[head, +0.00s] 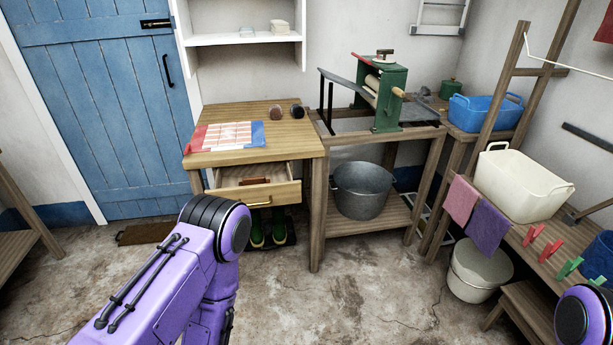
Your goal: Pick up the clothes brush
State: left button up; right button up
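A reddish-brown, wooden-looking piece (255,181) lies in the open drawer (268,193) of the wooden table. It looks like the clothes brush, but it is too small to be sure and its bristles do not show. My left arm, purple and black, comes up from the bottom in front of the table, with its elbow short of the drawer. A purple and black part of my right arm shows at the bottom right corner. Neither gripper can be made out.
The wooden table (225,154) carries a red, white and blue cloth (226,136) and two small dark round items (286,111). A mangle (385,95) stands on a bench to its right, above a grey tub (369,193). Green boots (257,230) stand below the drawer. The floor in front is clear.

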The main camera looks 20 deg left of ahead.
aim_at(250, 181)
jog(key=z, duration=0.3)
jog(key=i, duration=1.1)
jog(key=u, duration=0.7)
jog(key=i, duration=0.75)
jog(key=u, duration=0.8)
